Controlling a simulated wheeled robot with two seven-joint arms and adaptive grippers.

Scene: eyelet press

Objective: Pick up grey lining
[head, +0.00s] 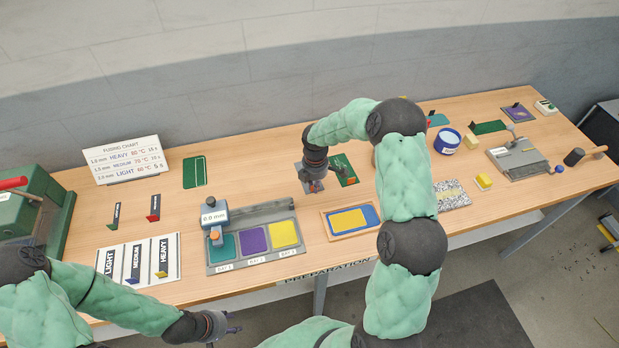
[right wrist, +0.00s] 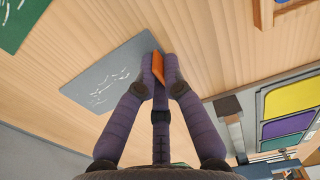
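The grey lining (right wrist: 108,78) is a flat grey sheet with white marks and an upright orange tab (right wrist: 158,68) at one edge. In the head view it lies on the table (head: 306,187), partly hidden under my right gripper (head: 314,186). In the right wrist view my right gripper (right wrist: 159,72) has its fingertips closed around the orange tab. I see no clear gap between sheet and table. My left gripper (head: 226,330) is at the front edge, lower left, its fingers apart and empty, away from the lining.
A grey tray (head: 215,268) with teal, purple and yellow bays and a gauge stands left of the lining. Dark green sheets (head: 195,172) lie on both sides. A green press (head: 40,215) stands far left.

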